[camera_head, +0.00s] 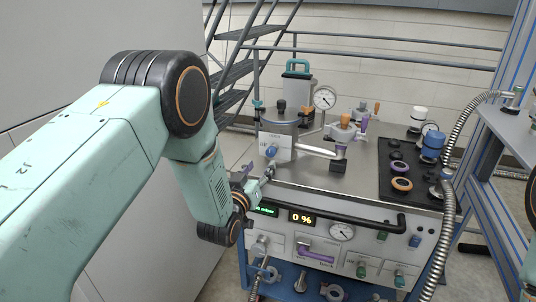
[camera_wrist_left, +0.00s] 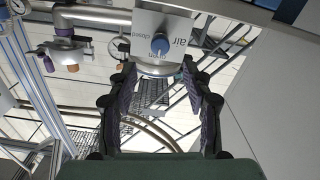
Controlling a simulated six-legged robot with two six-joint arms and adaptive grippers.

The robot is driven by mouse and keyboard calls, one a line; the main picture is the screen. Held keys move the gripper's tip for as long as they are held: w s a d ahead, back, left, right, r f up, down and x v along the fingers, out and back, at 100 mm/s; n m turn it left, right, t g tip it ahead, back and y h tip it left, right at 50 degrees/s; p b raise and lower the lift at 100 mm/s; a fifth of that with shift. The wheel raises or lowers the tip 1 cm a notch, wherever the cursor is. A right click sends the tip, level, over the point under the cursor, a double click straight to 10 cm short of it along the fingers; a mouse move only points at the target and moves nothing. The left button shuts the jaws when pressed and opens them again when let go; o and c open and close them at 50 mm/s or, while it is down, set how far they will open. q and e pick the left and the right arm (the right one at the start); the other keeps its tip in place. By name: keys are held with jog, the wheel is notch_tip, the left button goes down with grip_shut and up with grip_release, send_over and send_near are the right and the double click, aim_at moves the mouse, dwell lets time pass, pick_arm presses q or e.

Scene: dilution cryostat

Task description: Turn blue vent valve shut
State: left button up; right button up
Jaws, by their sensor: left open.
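The blue vent valve knob (camera_head: 271,151) sits on an upright white plate (camera_head: 284,142) at the left of the steel bench top. In the left wrist view the round blue knob (camera_wrist_left: 160,44) is ahead of the fingertips, on a plate lettered "air", "closed" and "open", seen turned over. Which label the knob points to is too small to tell. My left gripper (camera_head: 268,173) is just below and in front of the plate. In the left wrist view its two dark fingers (camera_wrist_left: 160,72) are spread apart with nothing between them, and the knob is beyond them. My right gripper is out of view.
A steel pipe (camera_head: 316,150) runs right from the plate to a purple-collared fitting. A pressure gauge (camera_head: 325,98) stands behind. A corrugated hose (camera_head: 454,150) hangs at right.

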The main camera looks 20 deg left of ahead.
aim_at(270, 153)
pick_arm(q)
jog(key=w+b, duration=0.1)
jog(key=w, duration=0.5)
jog(key=shift+w+d+f+b, duration=0.1)
jog(key=shift+w+b, duration=0.15)
jog(key=shift+b, duration=0.05)
jog(key=shift+w, duration=0.55)
grip_shut()
